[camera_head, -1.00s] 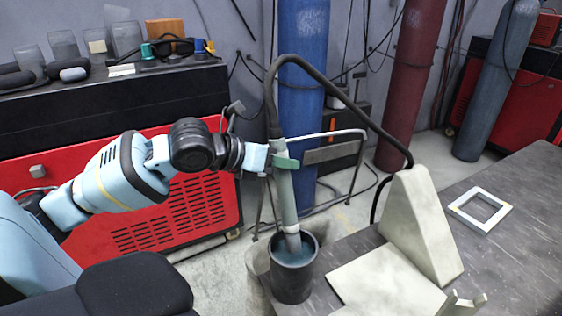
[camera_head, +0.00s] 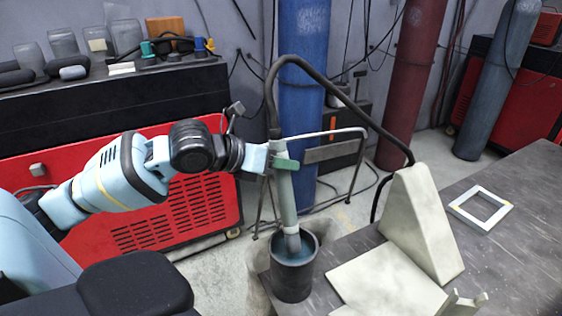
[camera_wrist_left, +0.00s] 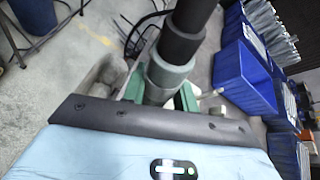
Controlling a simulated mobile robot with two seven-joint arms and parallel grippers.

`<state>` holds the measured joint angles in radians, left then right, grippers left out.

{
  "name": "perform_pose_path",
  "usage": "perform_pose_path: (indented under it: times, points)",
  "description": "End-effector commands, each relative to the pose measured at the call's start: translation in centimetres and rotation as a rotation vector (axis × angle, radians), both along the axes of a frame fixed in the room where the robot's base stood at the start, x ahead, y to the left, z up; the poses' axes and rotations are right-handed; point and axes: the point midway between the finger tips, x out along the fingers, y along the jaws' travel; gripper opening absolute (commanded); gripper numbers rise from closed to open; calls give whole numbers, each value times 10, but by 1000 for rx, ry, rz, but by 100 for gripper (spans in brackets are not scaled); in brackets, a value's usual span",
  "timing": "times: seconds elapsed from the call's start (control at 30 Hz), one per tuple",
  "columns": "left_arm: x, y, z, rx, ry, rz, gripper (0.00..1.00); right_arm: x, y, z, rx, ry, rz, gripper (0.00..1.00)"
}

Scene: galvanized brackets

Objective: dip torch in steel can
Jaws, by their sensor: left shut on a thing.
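My left gripper (camera_head: 282,162) is shut on the torch (camera_head: 286,200), a grey-green tube held nearly upright with its nozzle pointing down. The torch's lower end is inside the mouth of the dark steel can (camera_head: 292,278), at the bluish contents. How deep the tip sits is hidden by the can's rim. In the left wrist view the torch (camera_wrist_left: 171,70) stands between the green fingers (camera_wrist_left: 160,98); the can is not seen there. My right gripper is not in view.
The grey table (camera_head: 510,250) holds a pale angled bracket (camera_head: 420,225) right of the can and a square frame (camera_head: 481,208). A black hose (camera_head: 345,100) arcs from the torch to behind the bracket. Blue bins (camera_wrist_left: 243,75) show in the left wrist view.

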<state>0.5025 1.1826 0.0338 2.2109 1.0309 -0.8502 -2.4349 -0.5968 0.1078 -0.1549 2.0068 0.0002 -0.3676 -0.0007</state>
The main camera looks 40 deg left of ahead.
Motion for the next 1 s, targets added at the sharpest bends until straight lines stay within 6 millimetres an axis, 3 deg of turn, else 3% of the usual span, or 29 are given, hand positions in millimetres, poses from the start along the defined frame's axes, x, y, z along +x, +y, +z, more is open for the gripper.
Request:
perform_pose_path:
  times: [1.0]
  points:
    - [0, 0, -9, 0, -4, 0, 6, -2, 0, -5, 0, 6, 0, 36]
